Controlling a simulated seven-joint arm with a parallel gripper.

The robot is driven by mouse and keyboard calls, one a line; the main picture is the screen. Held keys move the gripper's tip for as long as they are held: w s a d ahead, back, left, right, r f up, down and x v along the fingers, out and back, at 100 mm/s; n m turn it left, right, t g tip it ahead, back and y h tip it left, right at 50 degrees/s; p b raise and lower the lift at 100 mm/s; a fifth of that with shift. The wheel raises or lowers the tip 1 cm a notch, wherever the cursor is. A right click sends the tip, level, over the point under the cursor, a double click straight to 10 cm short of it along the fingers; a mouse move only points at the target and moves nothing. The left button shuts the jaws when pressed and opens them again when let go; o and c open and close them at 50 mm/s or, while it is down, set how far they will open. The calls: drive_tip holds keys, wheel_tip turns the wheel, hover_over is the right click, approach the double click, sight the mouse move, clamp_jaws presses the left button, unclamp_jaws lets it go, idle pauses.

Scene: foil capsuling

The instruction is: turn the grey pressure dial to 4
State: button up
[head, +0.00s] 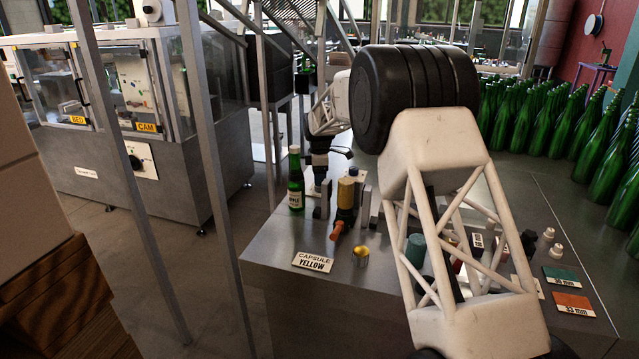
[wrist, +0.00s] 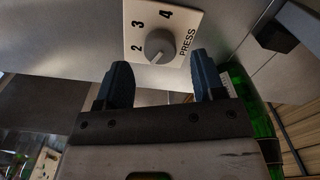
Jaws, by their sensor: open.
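The grey pressure dial (wrist: 160,45) is a round knob on a white plate in the wrist view. The plate is marked 2, 3, 4 and PRESS. A pale mark on the knob's rim appears towards the lower left, below the 2, so it does not point at the 4. My gripper (wrist: 163,73) is open and empty, its two dark fingers just short of the dial and to either side of it. No contact shows. I cannot make out this dial in the head view, where my own arm covers much of the bench.
A green bottle (head: 295,182) stands at the bench's left edge, and a green bottle (wrist: 248,105) is close beside the right finger. A yellow capsule (head: 361,255) and a CAPSULE YELLOW card (head: 312,262) lie in front. Many green bottles (head: 540,120) crowd the back right.

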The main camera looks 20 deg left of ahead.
drive_tip(key=shift+r, duration=2.2)
drive_tip(key=n, duration=0.6)
drive_tip(key=shift+w+d+r, duration=0.1)
drive_tip(key=shift+w+r, duration=0.05)
drive_tip(key=shift+f, duration=3.9)
drive_tip(key=shift+c, duration=0.4)
drive_tip(key=c, duration=0.9)
drive_tip(key=shift+o, duration=0.2)
